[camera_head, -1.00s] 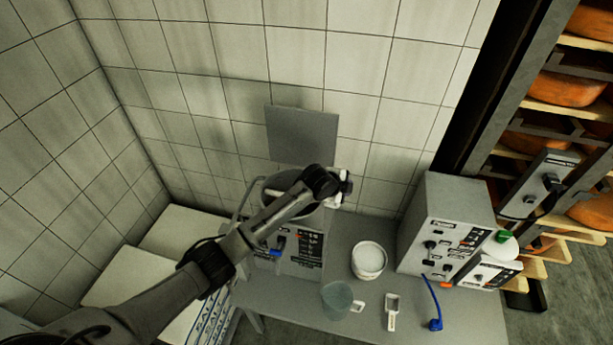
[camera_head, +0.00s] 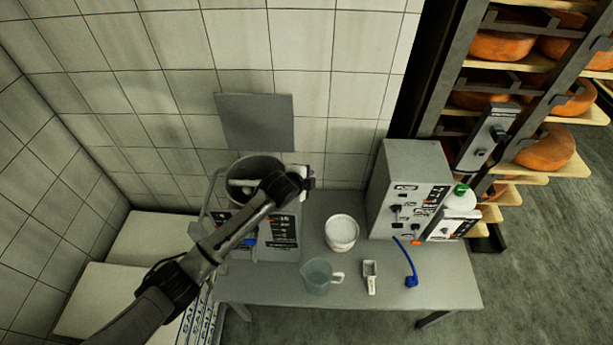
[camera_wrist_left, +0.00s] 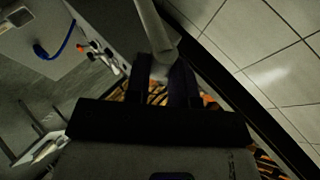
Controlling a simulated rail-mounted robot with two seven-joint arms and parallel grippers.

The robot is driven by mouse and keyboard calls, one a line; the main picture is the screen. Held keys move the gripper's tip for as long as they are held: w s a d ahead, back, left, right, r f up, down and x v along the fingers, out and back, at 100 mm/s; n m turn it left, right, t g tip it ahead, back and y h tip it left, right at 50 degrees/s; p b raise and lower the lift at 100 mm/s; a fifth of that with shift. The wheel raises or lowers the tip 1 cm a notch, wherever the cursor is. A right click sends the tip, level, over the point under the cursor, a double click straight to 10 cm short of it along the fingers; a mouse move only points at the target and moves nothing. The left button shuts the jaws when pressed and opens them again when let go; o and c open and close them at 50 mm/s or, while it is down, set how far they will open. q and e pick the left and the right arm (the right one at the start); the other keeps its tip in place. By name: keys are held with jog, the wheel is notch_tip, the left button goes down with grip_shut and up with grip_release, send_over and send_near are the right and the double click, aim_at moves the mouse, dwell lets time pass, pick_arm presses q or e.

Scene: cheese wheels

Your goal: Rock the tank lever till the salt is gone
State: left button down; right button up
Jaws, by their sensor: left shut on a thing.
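The grey round tank (camera_head: 256,163) stands open on the left of the bench. A pale stirring part (camera_head: 238,184) shows inside it; I cannot make out any salt there. My left gripper (camera_head: 304,179) is at the tank's right side, its forearm crossing in front of the tank. In the left wrist view, the fingers of the left gripper (camera_wrist_left: 165,82) are shut on a pale grey bar, the lever (camera_wrist_left: 153,28). In the head view the lever is mostly hidden by the gripper. My right gripper is not in view.
On the bench (camera_head: 440,285) stand a white tub with white contents (camera_head: 341,233), a clear jug (camera_head: 319,275), a scoop (camera_head: 370,275) and a grey control box (camera_head: 405,190) with a blue cable (camera_head: 405,255). Shelves of orange cheese wheels (camera_head: 545,148) are at right.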

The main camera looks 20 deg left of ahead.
pick_arm(q)
jog(key=shift+s+a+f, duration=0.15)
jog(key=shift+f, duration=0.35)
jog(key=c, duration=1)
grip_release()
jog(key=shift+c, duration=0.2)
jog(key=shift+o, duration=0.4)
jog(key=shift+r, duration=0.2)
jog(key=shift+r, duration=0.1)
jog(key=b+v, duration=0.1)
jog(key=v, duration=1.2)
jog(key=shift+s+r, duration=0.2)
jog(key=shift+s, duration=0.05)
